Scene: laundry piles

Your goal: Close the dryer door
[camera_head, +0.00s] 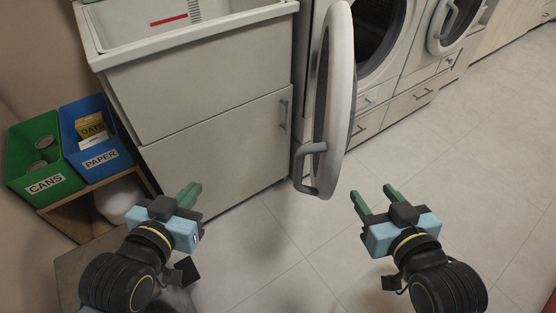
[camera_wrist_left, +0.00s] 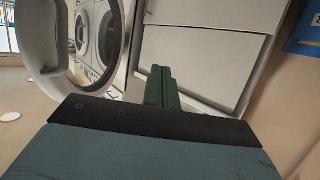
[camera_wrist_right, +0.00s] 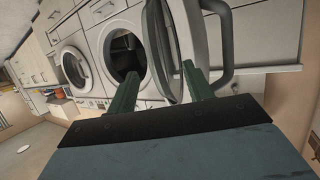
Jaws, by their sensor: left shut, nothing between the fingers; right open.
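The dryer door (camera_head: 338,100) is round with a white rim and stands wide open, swung out toward me. Its grey handle (camera_head: 312,170) is at the lower front edge. The dark opening of the machine (camera_head: 378,28) shows behind it. My left gripper (camera_head: 189,193) is shut and empty, left of the door and apart from it. My right gripper (camera_head: 374,198) is open and empty, to the right of the door and below it. The door also shows in the left wrist view (camera_wrist_left: 45,45) at the left, and in the right wrist view its handle (camera_wrist_right: 226,50) is just beyond the fingers.
A white sink cabinet (camera_head: 215,140) stands left of the door. A green cans bin (camera_head: 42,160) and a blue paper bin (camera_head: 90,130) sit on a wooden shelf at the left. A second round-door machine (camera_head: 448,22) stands at the right. The tiled floor (camera_head: 440,150) at the right is clear.

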